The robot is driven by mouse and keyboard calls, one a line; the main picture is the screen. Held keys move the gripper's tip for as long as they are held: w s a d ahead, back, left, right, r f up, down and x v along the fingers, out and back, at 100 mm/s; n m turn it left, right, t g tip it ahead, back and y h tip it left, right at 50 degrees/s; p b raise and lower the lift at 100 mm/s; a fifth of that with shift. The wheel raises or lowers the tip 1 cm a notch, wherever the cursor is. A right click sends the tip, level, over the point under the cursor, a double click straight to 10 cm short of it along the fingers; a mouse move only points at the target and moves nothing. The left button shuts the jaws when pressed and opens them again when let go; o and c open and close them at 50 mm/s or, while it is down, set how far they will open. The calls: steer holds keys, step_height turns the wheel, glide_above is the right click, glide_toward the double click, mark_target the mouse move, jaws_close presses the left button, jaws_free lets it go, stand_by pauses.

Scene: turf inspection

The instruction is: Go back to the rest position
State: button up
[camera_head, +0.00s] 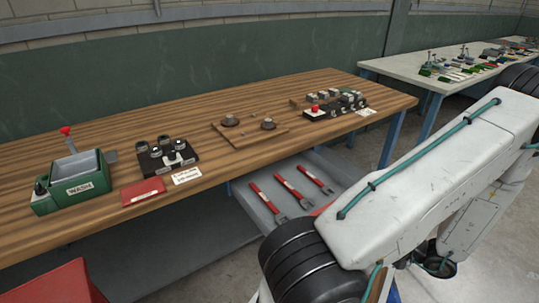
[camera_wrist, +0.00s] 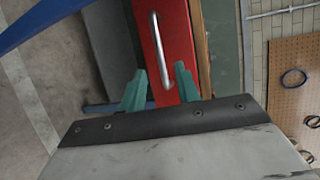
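My gripper (camera_wrist: 160,70) shows in the wrist view with its two teal fingers spread apart. A red drawer front (camera_wrist: 178,40) with a silver bar handle (camera_wrist: 155,45) lies beyond them. The handle's lower end appears between the fingers; I cannot tell whether they touch it. Nothing is seen clamped. In the head view my white arm fills the right side and hides my gripper. A grey drawer (camera_head: 262,214) stands pulled out under the bench, holding red-handled wrenches (camera_head: 290,188).
The wooden workbench (camera_head: 110,233) carries a green wash bin (camera_head: 75,190), a black fixture (camera_head: 168,158), a wooden board (camera_head: 262,143) and a black box with a red button (camera_head: 320,112). A second table (camera_head: 410,68) stands at the back right. A red object (camera_head: 55,285) is at lower left.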

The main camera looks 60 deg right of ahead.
steer(key=w+a+r+n+g+y, duration=0.35)
steer(key=w+a+r+g, duration=0.25)
steer(key=w+r+g, duration=0.3)
steer(key=w+a+r+n+g+y, duration=0.2)
steer(key=w+a+r+g+y, duration=0.2)
steer(key=w+a+r+g, duration=0.55)
steer(key=w+a+r+n+t+h, duration=0.3)
steer(key=a+r+n+h, duration=0.4)
steer(key=a+r+n, duration=0.6)
steer(key=a+r+t, duration=0.1)
steer(key=a, duration=0.3)
steer(key=shift+w+a+r, duration=0.2)
steer(key=shift+a+r, duration=0.05)
steer(key=shift+a, duration=0.1)
